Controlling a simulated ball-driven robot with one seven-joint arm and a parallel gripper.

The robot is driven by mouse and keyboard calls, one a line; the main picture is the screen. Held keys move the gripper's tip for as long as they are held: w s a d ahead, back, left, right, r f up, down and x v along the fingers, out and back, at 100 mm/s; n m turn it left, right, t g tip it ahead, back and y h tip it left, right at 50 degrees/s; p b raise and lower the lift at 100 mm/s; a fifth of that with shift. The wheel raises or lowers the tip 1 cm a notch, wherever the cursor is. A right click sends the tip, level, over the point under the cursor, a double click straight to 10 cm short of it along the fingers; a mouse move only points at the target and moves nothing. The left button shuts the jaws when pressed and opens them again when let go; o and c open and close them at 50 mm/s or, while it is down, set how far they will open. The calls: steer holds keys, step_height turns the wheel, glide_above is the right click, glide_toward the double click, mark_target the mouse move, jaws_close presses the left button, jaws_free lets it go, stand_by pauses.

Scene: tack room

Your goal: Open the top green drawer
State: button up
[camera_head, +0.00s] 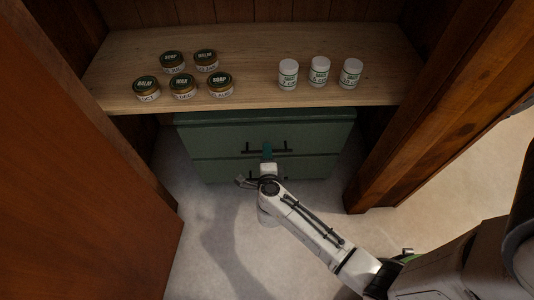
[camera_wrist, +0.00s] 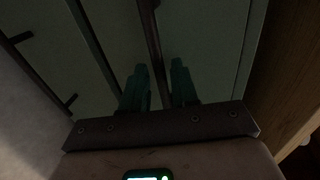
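The green drawer unit (camera_head: 320,140) stands on the floor under the wooden shelf. Its top drawer (camera_head: 215,133) looks flush with the front, and the bottom drawer (camera_head: 212,168) is below it. The top drawer's dark bar handle (camera_head: 247,151) runs across its front; it also shows in the wrist view (camera_wrist: 150,40). My gripper (camera_head: 267,150) is at the middle of this handle. In the wrist view its two teal fingers (camera_wrist: 159,68) stand apart on either side of the bar, with gaps visible. The bottom handle is partly hidden by my gripper in the head view.
The wooden shelf (camera_head: 250,50) overhangs the drawers and carries several brown jars (camera_head: 183,88) and three white bottles (camera_head: 320,72). A wooden panel (camera_head: 80,170) stands at left and a wooden post (camera_head: 430,110) at right. The floor (camera_head: 200,240) before the drawers is clear.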

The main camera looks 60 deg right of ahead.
steer(key=shift+w+d+f, duration=0.1)
steer(key=shift+w+d, duration=0.25)
steer(key=shift+d, duration=0.15)
steer(key=shift+c, duration=0.4)
jaws_close()
